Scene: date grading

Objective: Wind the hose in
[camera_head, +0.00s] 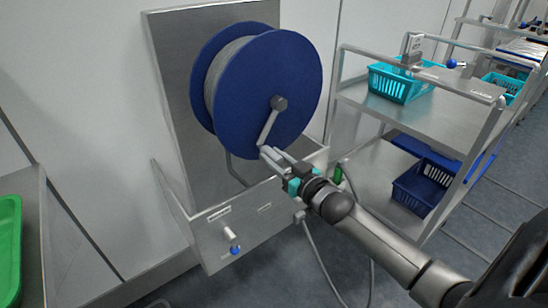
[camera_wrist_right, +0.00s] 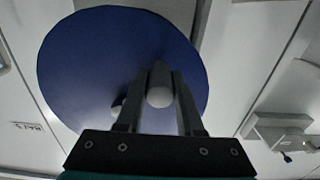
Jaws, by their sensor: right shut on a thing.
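A blue hose reel (camera_head: 284,85) with grey hose (camera_head: 227,80) wound on its drum is mounted on a steel wall panel. A grey crank arm (camera_head: 268,126) runs down from the hub to a handle near the reel's lower edge. My right gripper (camera_head: 272,158) is shut on the crank handle; in the right wrist view the handle's rounded end (camera_wrist_right: 160,88) shows between the two fingers, with the blue disc (camera_wrist_right: 100,60) behind. A length of hose (camera_head: 318,262) hangs down to the floor below the panel. My left gripper is not in view.
A steel cart (camera_head: 440,110) at the right holds a teal basket (camera_head: 385,84) and a dark blue basket (camera_head: 415,190). A green tray (camera_head: 10,240) is at the left edge.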

